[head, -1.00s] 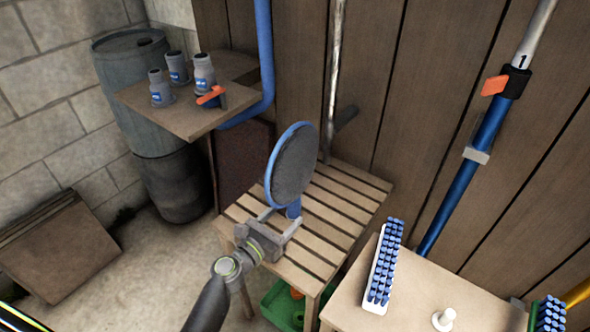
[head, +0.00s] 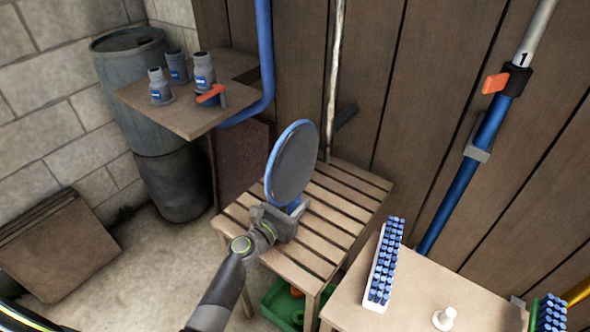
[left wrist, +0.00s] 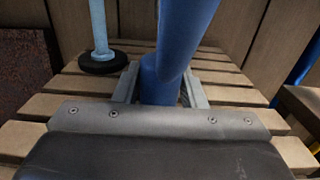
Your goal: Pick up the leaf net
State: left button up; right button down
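The leaf net (head: 293,165), a round dark mesh disc with a blue rim, stands upright above the slatted bench (head: 345,205). Its thick blue stem (left wrist: 160,85) fills the middle of the left wrist view. My left gripper (head: 287,217) is low at the net's base. Its two grey fingers (left wrist: 162,92) lie on either side of the stem, spread apart. Contact with the stem is not clear to see. In the head view the fingertips are mostly hidden. My right gripper is out of view.
A pale pole (left wrist: 98,28) with a dark round foot is left of the stem in the left wrist view. A side table (head: 420,300) with a blue-bristled brush (head: 384,265) stands at right. A shelf (head: 185,115) holds several bottles. A green crate (head: 283,303) is below the bench.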

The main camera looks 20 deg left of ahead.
pick_arm(q)
jog(key=c, duration=0.6)
jog(key=shift+r, duration=0.1)
notch_tip(320, 180, up, 27)
jog(key=p, duration=1.8)
jog(key=shift+r+p, duration=0.45)
jog(key=shift+p, duration=0.3)
